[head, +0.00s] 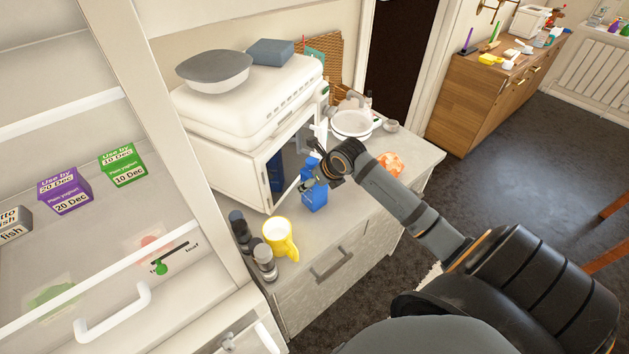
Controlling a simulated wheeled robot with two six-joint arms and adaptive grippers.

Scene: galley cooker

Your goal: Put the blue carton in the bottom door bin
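The blue carton (314,196) stands upright on the grey counter, in front of the white microwave. My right gripper (308,183) is at the carton's upper part, with its arm coming in from the right. The fingers overlap the carton's top in the picture, and I cannot tell whether they are closed on it. My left gripper is not in view. The open fridge (62,112) fills the left side. No bottom door bin can be clearly made out; only a white edge (237,338) shows low down, partly cut off.
The microwave (250,165) is behind the carton. A white bowl (352,124) stands farther back. Yoghurt boxes (64,191) sit on a fridge shelf above a handled drawer (118,318).

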